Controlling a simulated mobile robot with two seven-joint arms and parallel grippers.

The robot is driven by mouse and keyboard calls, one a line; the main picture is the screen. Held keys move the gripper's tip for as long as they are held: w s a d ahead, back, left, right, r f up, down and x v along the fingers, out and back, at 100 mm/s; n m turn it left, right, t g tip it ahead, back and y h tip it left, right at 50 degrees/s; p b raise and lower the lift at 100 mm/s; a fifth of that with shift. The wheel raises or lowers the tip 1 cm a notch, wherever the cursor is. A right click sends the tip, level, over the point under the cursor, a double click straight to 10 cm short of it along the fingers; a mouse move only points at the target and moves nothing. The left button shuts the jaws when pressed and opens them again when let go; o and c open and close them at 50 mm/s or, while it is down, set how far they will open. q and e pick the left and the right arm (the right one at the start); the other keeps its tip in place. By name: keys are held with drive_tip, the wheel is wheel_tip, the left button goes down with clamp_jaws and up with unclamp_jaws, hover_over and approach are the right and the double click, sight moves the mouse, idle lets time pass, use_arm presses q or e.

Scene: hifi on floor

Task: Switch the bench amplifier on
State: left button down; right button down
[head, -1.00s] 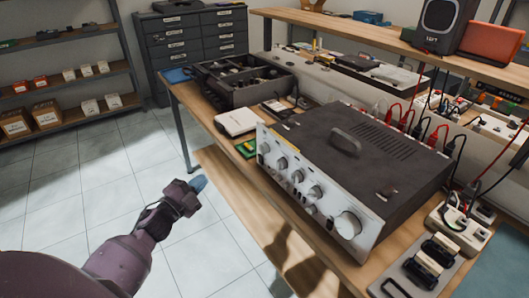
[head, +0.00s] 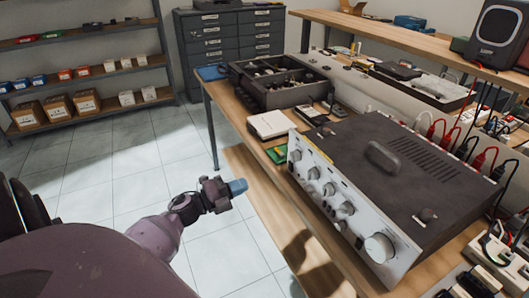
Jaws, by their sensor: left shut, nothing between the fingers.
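The bench amplifier (head: 385,190) sits on the wooden bench, a dark box with a handle on top and a silver front panel (head: 340,205) with several small knobs and one large knob (head: 379,247) at the near right end. My right gripper is not in view.
A dark divided tray (head: 283,84), a white box (head: 271,124) and a green circuit board (head: 277,154) lie left of the amplifier. Red and black cables (head: 470,150) run behind it. A power strip (head: 497,258) lies at the right. The tiled floor left of the bench is clear.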

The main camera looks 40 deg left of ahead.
sight(289, 163)
use_arm(q)
drive_tip(key=x, duration=1.3)
drive_tip(key=shift+d, duration=0.1)
drive_tip(key=shift+w, duration=0.2)
drive_tip(key=shift+w+d+r, duration=0.1)
drive_tip(key=shift+w+r, duration=0.05)
drive_tip(key=shift+r, duration=0.05)
